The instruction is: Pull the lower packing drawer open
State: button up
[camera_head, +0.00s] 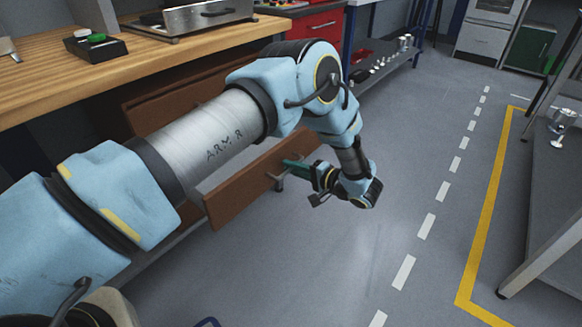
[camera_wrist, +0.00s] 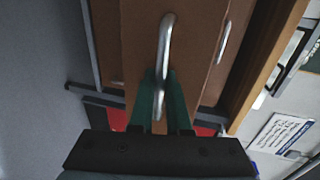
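The lower packing drawer (camera_head: 245,188) has a brown front under the wooden bench. In the head view its front stands out from the bench, so it appears partly open; my arm hides much of the gap behind it. Its metal bar handle (camera_wrist: 166,45) runs up the middle of the front in the wrist view. My gripper (camera_head: 285,166) is at this handle, its green fingers (camera_wrist: 160,82) on either side of the bar and close against it. It appears shut on the handle. The upper drawer (camera_head: 150,112) is partly hidden by my arm, and its handle (camera_wrist: 228,42) shows in the wrist view.
The wooden bench top (camera_head: 40,72) is above the drawers, with a black button box (camera_head: 95,46) on it. A red cabinet (camera_head: 305,35) stands beyond. Open grey floor (camera_head: 330,265) lies to the right, then a grey table (camera_head: 558,180).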

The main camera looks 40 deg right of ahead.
jog(key=o, duration=0.4)
jog(key=shift+o, duration=0.2)
jog(key=v, duration=1)
jog(key=shift+s, duration=0.4)
jog(key=shift+r, duration=0.1)
